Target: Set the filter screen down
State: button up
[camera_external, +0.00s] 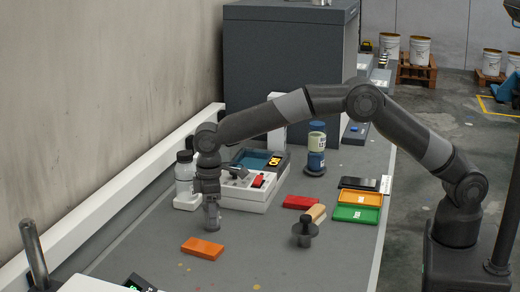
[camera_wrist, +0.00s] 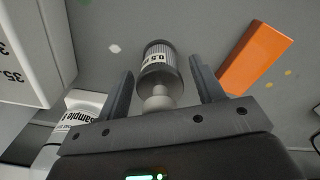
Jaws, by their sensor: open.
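The filter screen (camera_wrist: 160,62) is a small ribbed grey cylinder with a pale "0.5" label and a pale rounded knob. In the wrist view it lies between the two fingers of my gripper (camera_wrist: 161,86), with a gap visible on each side. My gripper is open. In the external view my gripper (camera_external: 211,203) points straight down over the grey bench, and the filter screen (camera_external: 213,220) appears upright at the bench surface beneath it. The upper part of the screen is hidden by the fingers there.
An orange block (camera_external: 202,248) lies just in front. A white device (camera_external: 242,200) and a white bottle (camera_external: 185,170) stand close behind. A dark knobbed piece (camera_external: 305,235), a red block (camera_external: 300,202) and a green tray (camera_external: 355,215) are to the right. The front bench is mostly clear.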

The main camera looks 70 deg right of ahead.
notch_tip(320, 180, up, 11)
jog(key=shift+f, duration=0.1)
jog(key=shift+d+r, duration=0.15)
jog(key=shift+r, duration=0.45)
jog(key=s+d+r+m+t, duration=0.1)
jog(key=s+d+r+t, duration=0.1)
jog(key=s+d+r, duration=0.7)
jog(key=s+d+r+m+t, duration=0.15)
jog(key=s+d+r, duration=0.4)
jog(key=s, duration=0.65)
jog(key=s+d+f+m, duration=0.1)
jog(key=s+d+f, duration=0.1)
jog(key=s, duration=0.6)
jog(key=s+d+f+m+t, duration=0.1)
jog(key=s+d+f, duration=0.2)
jog(key=s, duration=0.5)
jog(key=s+d+f+m+t, duration=0.1)
jog(key=s+d+f, duration=0.2)
jog(key=s, duration=0.5)
jog(key=shift+d+f, duration=0.15)
jog(key=shift+f, duration=0.15)
